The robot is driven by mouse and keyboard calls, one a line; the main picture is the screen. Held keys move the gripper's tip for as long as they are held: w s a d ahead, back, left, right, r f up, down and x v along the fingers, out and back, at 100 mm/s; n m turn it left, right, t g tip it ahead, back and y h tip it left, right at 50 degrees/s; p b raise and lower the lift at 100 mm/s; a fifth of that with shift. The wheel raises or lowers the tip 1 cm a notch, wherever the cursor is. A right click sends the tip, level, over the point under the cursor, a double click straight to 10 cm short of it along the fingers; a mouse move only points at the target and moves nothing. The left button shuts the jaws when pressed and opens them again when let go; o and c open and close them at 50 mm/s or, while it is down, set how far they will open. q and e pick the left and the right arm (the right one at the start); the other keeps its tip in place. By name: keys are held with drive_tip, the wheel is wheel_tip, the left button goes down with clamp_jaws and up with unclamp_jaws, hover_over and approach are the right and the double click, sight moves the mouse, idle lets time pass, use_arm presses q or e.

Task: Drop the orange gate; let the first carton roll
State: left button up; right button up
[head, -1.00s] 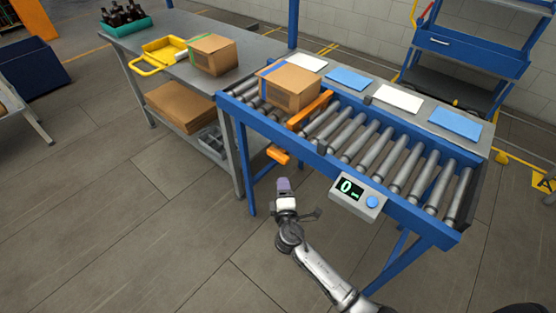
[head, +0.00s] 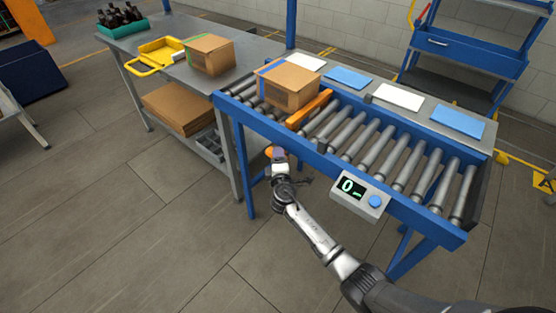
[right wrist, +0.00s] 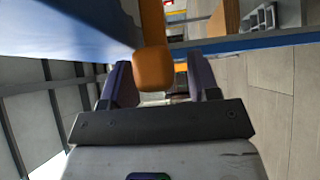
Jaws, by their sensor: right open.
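The orange gate (head: 309,108) stands raised as a bar across the rollers of the blue conveyor (head: 333,160). The first carton (head: 288,86), brown with a blue stripe, sits on the rollers just left of the gate. My right gripper (head: 277,153) is at the conveyor's near side, at the gate's orange handle (right wrist: 153,68). In the right wrist view the open fingers (right wrist: 161,84) stand on either side of the handle; I cannot tell whether they touch it. In the head view the gripper mostly hides the handle. My left gripper is not in view.
A display box (head: 361,196) sticks out from the conveyor's near rail. Rollers right of the gate are clear.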

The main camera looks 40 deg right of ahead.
clamp_jaws()
idle(0.6)
